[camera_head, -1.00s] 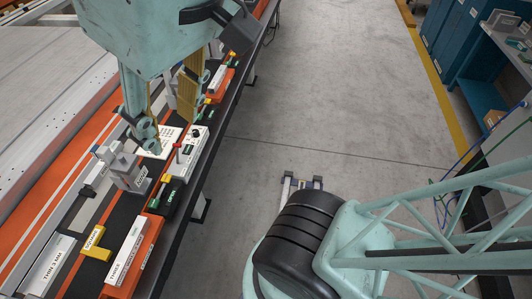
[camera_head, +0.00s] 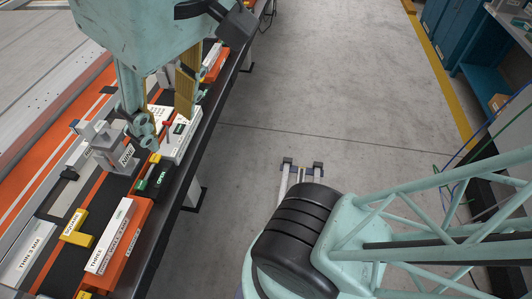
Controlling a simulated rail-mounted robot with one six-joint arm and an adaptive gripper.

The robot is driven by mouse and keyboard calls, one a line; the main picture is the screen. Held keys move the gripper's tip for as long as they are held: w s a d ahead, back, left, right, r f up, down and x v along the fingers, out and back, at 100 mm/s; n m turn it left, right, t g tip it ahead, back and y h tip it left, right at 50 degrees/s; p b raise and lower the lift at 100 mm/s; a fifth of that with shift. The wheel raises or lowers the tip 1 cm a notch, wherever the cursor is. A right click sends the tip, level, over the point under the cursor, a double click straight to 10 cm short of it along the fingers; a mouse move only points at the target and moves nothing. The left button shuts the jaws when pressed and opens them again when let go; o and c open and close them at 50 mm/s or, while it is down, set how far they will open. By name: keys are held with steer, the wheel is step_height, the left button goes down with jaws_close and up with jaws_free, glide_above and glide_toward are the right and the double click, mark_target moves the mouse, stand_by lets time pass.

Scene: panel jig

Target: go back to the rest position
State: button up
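My gripper (camera_head: 160,115) hangs at the upper left, over the jig bench. It is pale green with worn paint, and its two fingers point down with tan pads showing on the inner side. The fingers stand apart and I see nothing held between them. The near fingertip is close to a grey clamp block (camera_head: 113,150) and a white control box with a red lever (camera_head: 182,137). I cannot tell whether it touches either. My arm covers part of the bench behind it.
The bench carries an orange holder with a white label (camera_head: 112,238), a yellow square block (camera_head: 74,229), a white "THIN 3 MM" block (camera_head: 24,258) and a green "OPEN" part (camera_head: 156,178). Blue cabinets (camera_head: 450,30) stand far right.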

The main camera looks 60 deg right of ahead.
steer(key=shift+s+f+b, duration=0.2)
steer(key=shift+f+b, duration=0.15)
steer(key=shift+f, duration=0.6)
steer(key=shift+c, duration=0.3)
